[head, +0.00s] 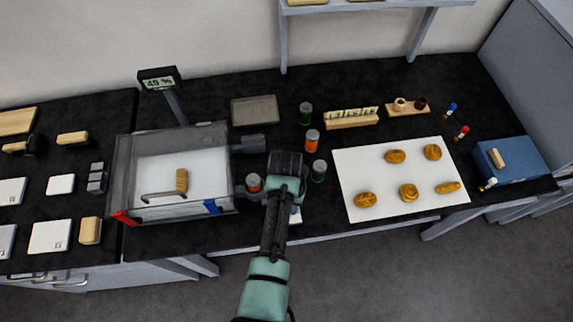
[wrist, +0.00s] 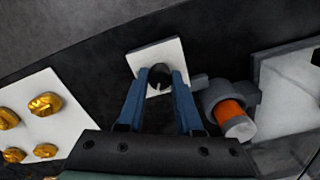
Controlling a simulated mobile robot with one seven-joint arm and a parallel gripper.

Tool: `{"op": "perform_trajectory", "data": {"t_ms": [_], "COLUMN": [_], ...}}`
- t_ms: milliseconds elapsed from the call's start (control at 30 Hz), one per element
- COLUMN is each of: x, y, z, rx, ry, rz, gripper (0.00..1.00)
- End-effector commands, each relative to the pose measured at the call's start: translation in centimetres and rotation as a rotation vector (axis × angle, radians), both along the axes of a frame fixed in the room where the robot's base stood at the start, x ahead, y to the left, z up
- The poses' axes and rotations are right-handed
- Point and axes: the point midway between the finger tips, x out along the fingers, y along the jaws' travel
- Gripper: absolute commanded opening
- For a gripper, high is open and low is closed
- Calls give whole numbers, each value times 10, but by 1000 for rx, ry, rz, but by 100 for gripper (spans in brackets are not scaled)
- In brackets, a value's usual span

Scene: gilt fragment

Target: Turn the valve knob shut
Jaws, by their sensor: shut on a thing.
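The valve knob (wrist: 158,75) is a dark round knob on a white square plate (wrist: 172,52), seen in the wrist view. My gripper (wrist: 160,84) has its two blue fingers on either side of the knob and is shut on it. In the head view my gripper (head: 287,190) is over the front part of the bench, right of the clear-walled box. There it hides the knob, and only a corner of the white plate (head: 296,215) shows. How far the knob is turned cannot be told.
The clear-walled box (head: 222,172) stands left, with a jar with orange (head: 254,183) at its side port. A display (head: 159,82) behind it appears to read 49 %. Jars (head: 312,141) stand behind my gripper.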

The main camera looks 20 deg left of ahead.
Motion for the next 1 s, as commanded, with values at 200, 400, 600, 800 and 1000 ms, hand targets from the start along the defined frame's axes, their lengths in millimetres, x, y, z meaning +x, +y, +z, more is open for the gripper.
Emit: {"op": "perform_trajectory", "data": {"t_ms": [200,400,600,800,1000], "x": [1,1,1,1,1], "y": [0,0,0,0,0], "z": [2,2,1,1,1], "rx": [-1,-1,-1,0,0], "ry": [-1,-1,-3,-2,-3], "rz": [201,362,481,552,580], "gripper": [0,0,0,0,0]}}
